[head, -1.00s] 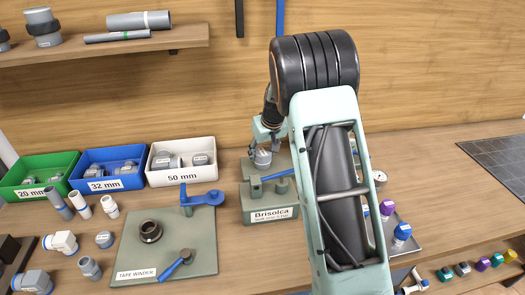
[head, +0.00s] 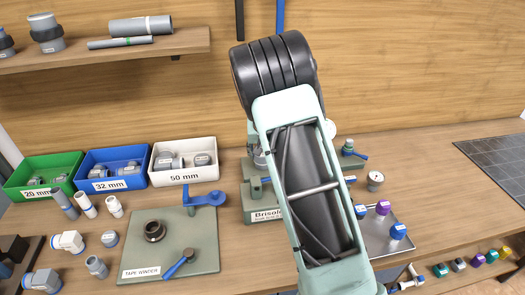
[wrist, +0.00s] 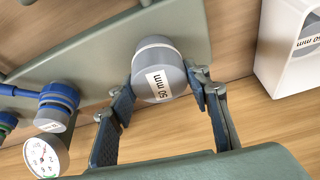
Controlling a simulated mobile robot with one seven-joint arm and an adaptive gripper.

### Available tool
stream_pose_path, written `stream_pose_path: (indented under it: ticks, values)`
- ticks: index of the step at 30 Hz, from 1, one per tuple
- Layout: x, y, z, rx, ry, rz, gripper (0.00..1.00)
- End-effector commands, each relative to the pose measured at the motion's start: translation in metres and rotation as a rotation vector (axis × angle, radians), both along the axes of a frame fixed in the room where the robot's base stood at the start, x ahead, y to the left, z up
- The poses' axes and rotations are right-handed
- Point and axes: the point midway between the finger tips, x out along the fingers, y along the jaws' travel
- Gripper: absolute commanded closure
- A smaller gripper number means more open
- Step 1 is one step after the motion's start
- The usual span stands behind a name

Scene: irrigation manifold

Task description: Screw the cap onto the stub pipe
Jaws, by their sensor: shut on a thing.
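In the wrist view, a round grey cap (wrist: 158,62) with a white "50 mm" label sits between the two blue-padded fingers of my gripper (wrist: 160,95), which is shut on it. The cap's labelled end faces the camera, with a grey-green fixture (wrist: 85,65) behind it. The stub pipe cannot be made out; anything behind the cap is hidden, so I cannot tell whether they touch. In the head view, my arm covers the gripper and most of the cap, above the grey-green "Brisolca" fixture (head: 257,214).
The white 50 mm bin (head: 184,178) stands left of the fixture and shows close at right in the wrist view (wrist: 285,80). A pressure gauge (head: 375,179) and a tray (head: 385,240) of fittings are at right. The tape winder board (head: 200,240) lies front left.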

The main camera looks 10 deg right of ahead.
Motion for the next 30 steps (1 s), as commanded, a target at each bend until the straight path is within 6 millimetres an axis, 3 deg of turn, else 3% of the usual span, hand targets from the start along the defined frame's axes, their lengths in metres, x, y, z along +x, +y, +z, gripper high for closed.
stream_pose_path:
  ticks: [15,30]
  values:
    - [0.0018,0.0007,0.004,-0.002,-0.005,-0.277,0.85]
    - [0.0023,0.0008,0.0039,-0.001,-0.006,-0.337,0.85]
